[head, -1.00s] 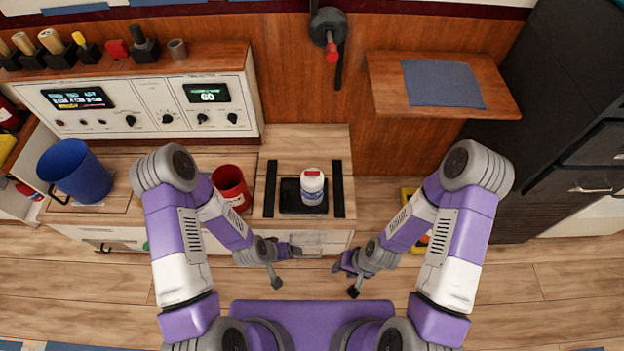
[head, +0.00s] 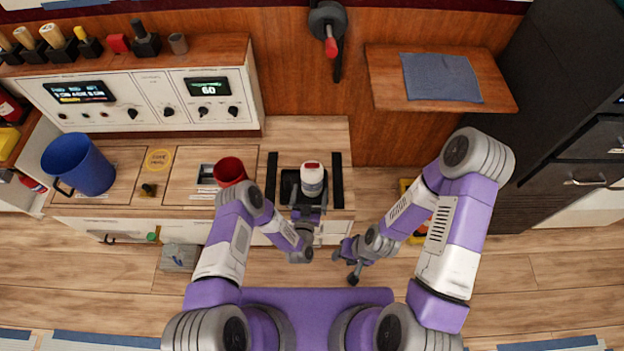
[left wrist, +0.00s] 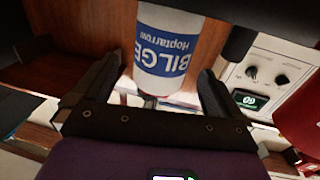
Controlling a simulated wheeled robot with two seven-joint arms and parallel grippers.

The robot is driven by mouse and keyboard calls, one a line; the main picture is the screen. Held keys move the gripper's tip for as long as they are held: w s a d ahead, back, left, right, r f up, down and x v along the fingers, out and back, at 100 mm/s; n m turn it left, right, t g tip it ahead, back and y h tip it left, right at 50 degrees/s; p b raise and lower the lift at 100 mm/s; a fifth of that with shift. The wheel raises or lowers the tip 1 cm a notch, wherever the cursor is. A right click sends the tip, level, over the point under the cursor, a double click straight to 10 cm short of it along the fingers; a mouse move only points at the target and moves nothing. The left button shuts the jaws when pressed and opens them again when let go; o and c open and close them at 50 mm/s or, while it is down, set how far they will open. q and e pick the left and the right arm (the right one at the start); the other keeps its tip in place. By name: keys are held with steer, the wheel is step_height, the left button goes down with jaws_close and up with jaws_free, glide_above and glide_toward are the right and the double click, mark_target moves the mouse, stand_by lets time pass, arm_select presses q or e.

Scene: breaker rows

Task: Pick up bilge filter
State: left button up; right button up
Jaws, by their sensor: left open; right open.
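The bilge filter (head: 312,176) is a white canister with a blue band and a red top, standing on a black tray between two black rails on the counter. In the left wrist view the filter (left wrist: 165,50), lettered "BILGE", is between and just beyond the two dark fingers. My left gripper (head: 308,207) is open and right at the near side of the filter; I cannot tell whether a finger touches it. My right gripper (head: 345,265) is open and empty, low in front of the counter and to the right.
A red cup (head: 229,171) stands on the counter just left of the filter, close to my left arm. A blue bucket (head: 80,166) is farther left. A control panel (head: 150,100) stands behind. A wooden shelf (head: 385,90) with a blue cloth (head: 440,78) is at the right.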

mark_target(310, 186)
arm_select(q)
steer(key=w, duration=0.1)
steer(key=w+b, duration=0.1)
steer(key=w, duration=0.1)
steer(key=w+b, duration=0.1)
steer(key=w, duration=0.1)
steer(key=shift+d+f, duration=0.15)
steer(key=shift+f, duration=0.15)
steer(key=shift+w+d+r, duration=0.1)
steer(key=shift+w, duration=0.3)
steer(key=c, duration=1.4)
